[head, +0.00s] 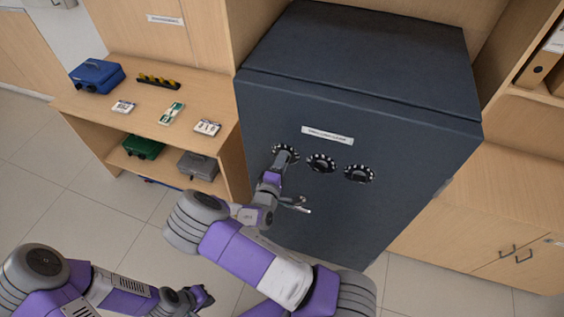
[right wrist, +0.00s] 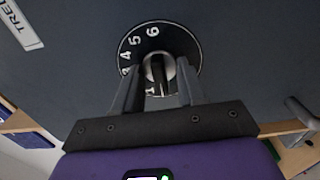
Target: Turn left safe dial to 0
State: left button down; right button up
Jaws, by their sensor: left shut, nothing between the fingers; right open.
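The left safe dial (head: 287,151) is the leftmost of three black dials in a row on the dark safe door. In the right wrist view the dial (right wrist: 176,38) shows white digits, with 4, 5 and 6 readable on its upper left. Its pale round knob (right wrist: 157,70) lies between the fingers of my right gripper (right wrist: 157,78). These fingers are open, one on each side of the knob; I cannot tell if they touch it. The lower part of the dial is hidden by them. In the head view my right gripper (head: 276,165) covers part of the dial. My left gripper (head: 201,298) is shut and empty, low and away from the safe.
The middle dial (head: 321,163) and right dial (head: 359,174) sit beside the left one. A metal handle (head: 296,205) sticks out below, close to my right gripper. The floor in front is clear.

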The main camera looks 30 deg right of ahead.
jog(key=v, duration=0.7)
jog(key=shift+s+a, duration=0.2)
dwell(0.4)
